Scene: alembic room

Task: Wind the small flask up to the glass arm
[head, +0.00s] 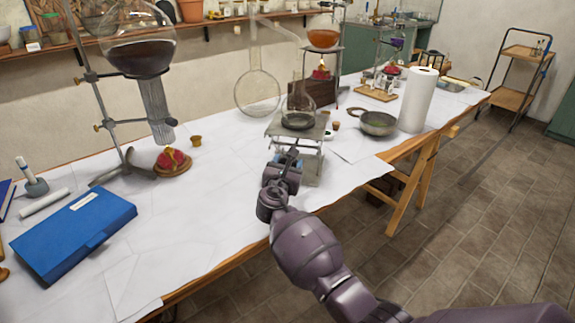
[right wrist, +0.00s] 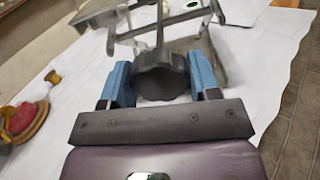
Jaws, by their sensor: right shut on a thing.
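The small flask (head: 298,121), with a little dark liquid, stands upright on the top plate of a grey lab jack (head: 313,171). A clear glass vessel with a round bulb (head: 258,92) is behind it to the left; its thin glass arm (head: 285,34) slopes down rightward near the flask's neck. Whether they touch I cannot tell. My right gripper (head: 287,157) is at the jack's near side. In the right wrist view its blue fingers (right wrist: 162,86) are shut around the jack's dark ridged knob (right wrist: 160,74). My left gripper is out of view.
A metal pan (head: 377,123) and a paper roll (head: 417,100) stand right of the jack. A stand with a large flask (head: 140,52) is at left, a blue binder (head: 75,233) at front left. Covered table space lies between binder and jack.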

